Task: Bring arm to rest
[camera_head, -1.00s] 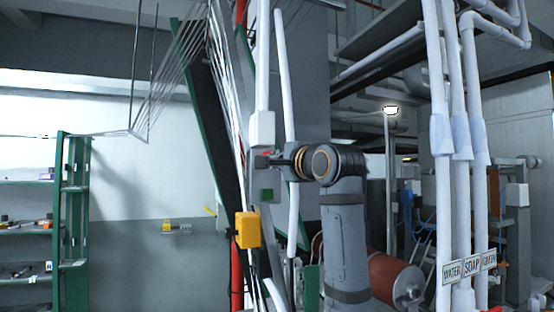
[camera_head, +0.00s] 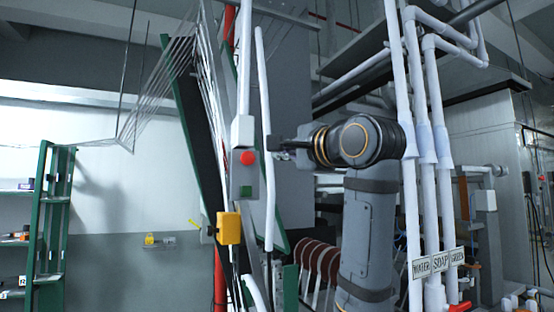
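My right arm rises from the bottom of the view, a grey link with a round dark joint. Its gripper (camera_head: 278,146) points left and is seen side-on, small and dark, so its fingers cannot be made out. It is to the right of a grey control box with a red button (camera_head: 248,158) and a green button (camera_head: 246,191), apart from it in the picture. The red button shows uncovered. My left gripper is not in view.
A yellow box (camera_head: 229,228) hangs below the control box. White pipes (camera_head: 424,150) with WATER and SOAP signs (camera_head: 440,261) stand close on the right. Green shelves (camera_head: 50,225) stand at the far left. Slanted green-edged frames with webbing strands rise behind the control box.

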